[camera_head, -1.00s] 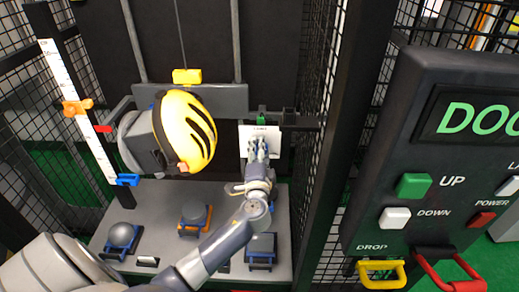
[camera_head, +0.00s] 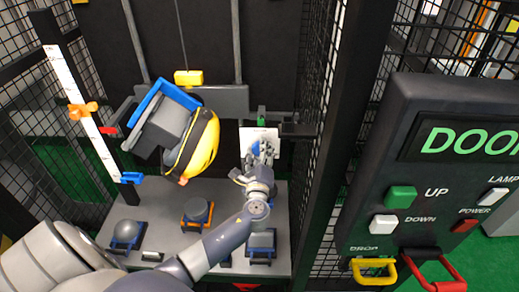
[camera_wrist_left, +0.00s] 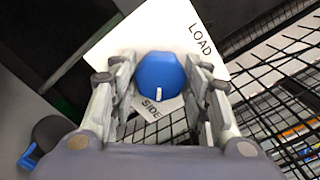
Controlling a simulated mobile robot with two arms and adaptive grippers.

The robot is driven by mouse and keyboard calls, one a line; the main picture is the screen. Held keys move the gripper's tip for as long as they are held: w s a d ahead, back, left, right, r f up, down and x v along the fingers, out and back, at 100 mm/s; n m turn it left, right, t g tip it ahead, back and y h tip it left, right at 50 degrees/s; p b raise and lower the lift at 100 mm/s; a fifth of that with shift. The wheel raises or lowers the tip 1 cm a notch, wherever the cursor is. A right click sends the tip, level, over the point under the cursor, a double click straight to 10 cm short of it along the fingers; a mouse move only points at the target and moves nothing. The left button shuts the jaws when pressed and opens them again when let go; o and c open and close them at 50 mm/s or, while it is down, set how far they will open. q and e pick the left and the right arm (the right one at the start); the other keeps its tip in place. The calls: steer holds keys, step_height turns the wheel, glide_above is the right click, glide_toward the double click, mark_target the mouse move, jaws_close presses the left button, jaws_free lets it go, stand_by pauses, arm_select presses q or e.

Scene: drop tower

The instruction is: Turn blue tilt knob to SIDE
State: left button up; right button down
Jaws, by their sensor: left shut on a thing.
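The blue tilt knob (camera_wrist_left: 158,72) sits on a white label plate (camera_wrist_left: 118,52), which also shows in the head view (camera_head: 245,134). The white pointer mark on the knob faces the word SIDE; the word LOAD is at the plate's upper right. My left gripper (camera_wrist_left: 159,84) is shut on the knob, with a finger on each side of it; it also shows in the head view (camera_head: 262,152). The yellow helmet (camera_head: 205,145) hangs tilted on its grey headform carriage, its blue-edged base facing up and left. My right gripper is not in view.
A white scale (camera_head: 80,110) with an orange slider (camera_head: 82,109) stands at the left. Several anvils stand on the grey base plate (camera_head: 170,232). A black mesh wall and a control panel (camera_head: 400,150) with buttons and handles are at the right.

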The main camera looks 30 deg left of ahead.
arm_select(q)
steer(key=shift+m+p, duration=0.4)
steer(key=shift+m, duration=0.5)
steer(key=shift+f, duration=0.1)
steer(key=o, duration=1.1)
steer(key=v, duration=1.2)
steer(key=shift+s, duration=0.1)
